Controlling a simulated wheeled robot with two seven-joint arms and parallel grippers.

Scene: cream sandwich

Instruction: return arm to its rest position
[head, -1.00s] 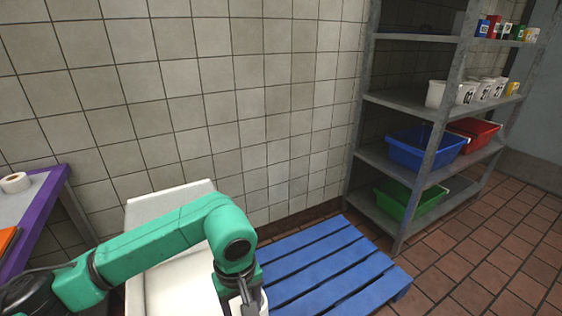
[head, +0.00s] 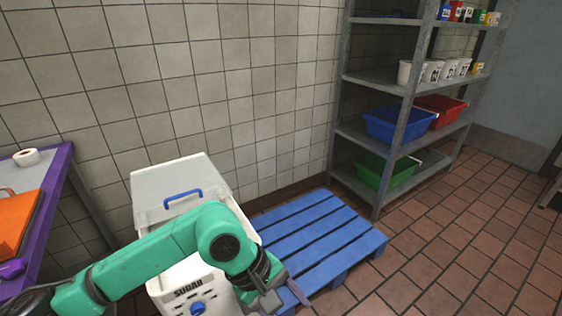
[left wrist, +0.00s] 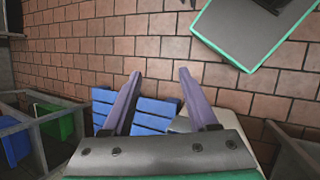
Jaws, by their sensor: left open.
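My left arm comes in from the left in the head view, and its gripper (head: 290,299) hangs low, in front of the white bin and near the blue pallet. In the left wrist view the two purple-grey fingers (left wrist: 157,100) stand well apart with nothing between them, so the gripper is open and empty. The white bin (head: 180,262) has a raised lid with a blue handle and dark lettering on its front; my arm hides part of it. My right gripper is in neither view.
A blue pallet (head: 322,238) lies on the brick-red tiled floor. A metal shelf rack (head: 395,88) with blue, red and green tubs stands at the right. A purple-edged table (head: 52,200) with a tape roll (head: 26,157) and an orange item (head: 16,222) is at the left.

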